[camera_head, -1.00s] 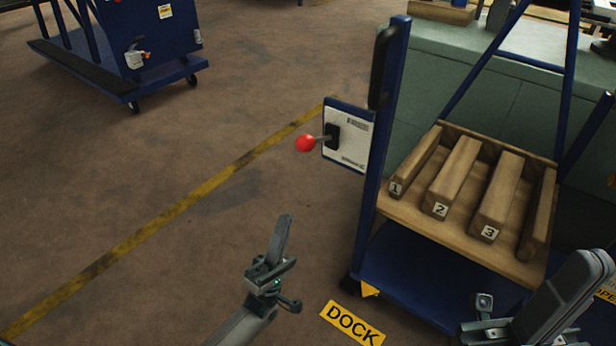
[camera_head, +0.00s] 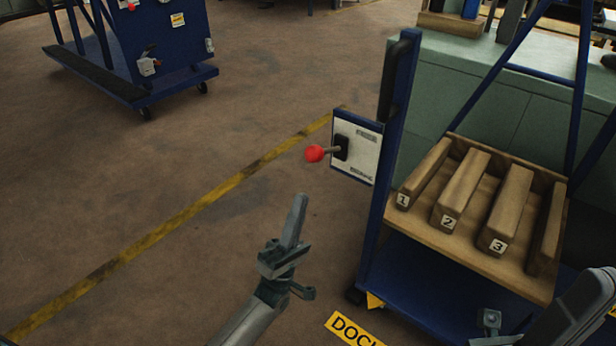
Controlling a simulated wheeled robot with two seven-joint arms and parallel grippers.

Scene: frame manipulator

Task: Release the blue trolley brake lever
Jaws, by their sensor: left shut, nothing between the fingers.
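The blue trolley (camera_head: 399,150) stands right of centre. A white panel (camera_head: 364,160) on its left post carries the brake lever, which ends in a red ball knob (camera_head: 314,154). The lever sticks out to the left from a black mount (camera_head: 342,147). My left gripper (camera_head: 299,205) is below and slightly left of the knob, apart from it, with its fingers shut, pointing up and empty. My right gripper (camera_head: 500,333) shows only in part at the bottom right edge; its fingertips cannot be made out clearly.
The trolley's wooden tray (camera_head: 517,279) has slots marked 1, 2 and 3. A yellow DOCK label (camera_head: 352,329) is on the floor below. A yellow line (camera_head: 190,213) crosses the floor. Another blue cart (camera_head: 165,45) stands at the back left. Floor left of the trolley is clear.

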